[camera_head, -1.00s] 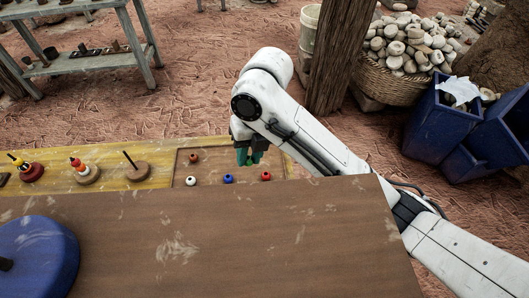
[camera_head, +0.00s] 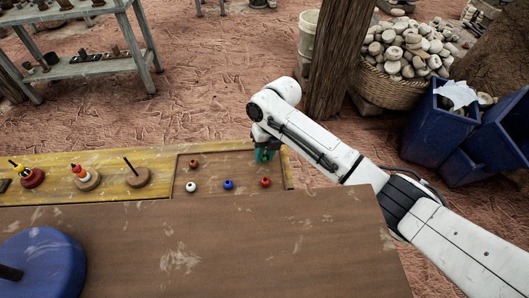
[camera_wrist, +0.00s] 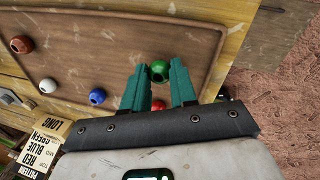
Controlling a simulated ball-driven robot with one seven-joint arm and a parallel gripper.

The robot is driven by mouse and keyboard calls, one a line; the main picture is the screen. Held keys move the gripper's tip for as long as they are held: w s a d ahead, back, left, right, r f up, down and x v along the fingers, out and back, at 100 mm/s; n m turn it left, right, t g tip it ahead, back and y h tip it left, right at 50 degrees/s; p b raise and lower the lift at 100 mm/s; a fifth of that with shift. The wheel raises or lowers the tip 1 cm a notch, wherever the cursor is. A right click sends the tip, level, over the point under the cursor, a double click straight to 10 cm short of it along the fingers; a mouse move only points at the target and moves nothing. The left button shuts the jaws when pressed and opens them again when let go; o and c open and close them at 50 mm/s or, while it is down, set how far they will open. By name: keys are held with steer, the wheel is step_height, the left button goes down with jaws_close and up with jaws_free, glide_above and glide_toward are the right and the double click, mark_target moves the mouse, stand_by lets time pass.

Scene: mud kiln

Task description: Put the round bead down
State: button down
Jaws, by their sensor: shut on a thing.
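My gripper (camera_head: 264,156) is over the right part of a shallow brown tray (camera_head: 210,172), near its right edge. In the wrist view its two teal fingers (camera_wrist: 158,76) are shut on a round green bead (camera_wrist: 158,71). The bead shows at the fingertips above the tray floor; whether it touches the floor I cannot tell. The fingers hide it in the head view. In the tray lie a red bead (camera_head: 265,181), a blue bead (camera_head: 228,184), a white bead (camera_head: 190,187) and a brown-red bead (camera_head: 194,162). The red bead is partly hidden behind my gripper in the wrist view (camera_wrist: 157,105).
Left of the tray stand a bare peg on a round base (camera_head: 137,174) and two pegs with stacked beads (camera_head: 84,176) (camera_head: 30,176). A brown board (camera_head: 230,240) with a blue disc (camera_head: 38,262) is in front. Lettered blocks (camera_wrist: 40,145) show in the wrist view.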

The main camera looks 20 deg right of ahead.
steer(key=shift+f, duration=0.35)
steer(key=shift+s+f+b, duration=0.1)
steer(key=shift+f+b, duration=0.4)
steer(key=c, duration=1.3)
jaws_free()
steer(key=shift+o, duration=0.6)
steer(key=shift+s+f, duration=0.1)
steer(key=shift+f, duration=0.1)
steer(key=shift+r+p, duration=0.55)
steer(key=b+v, duration=0.1)
steer(key=v, duration=1.1)
steer(key=shift+w+r, duration=0.2)
steer(key=shift+w, duration=0.05)
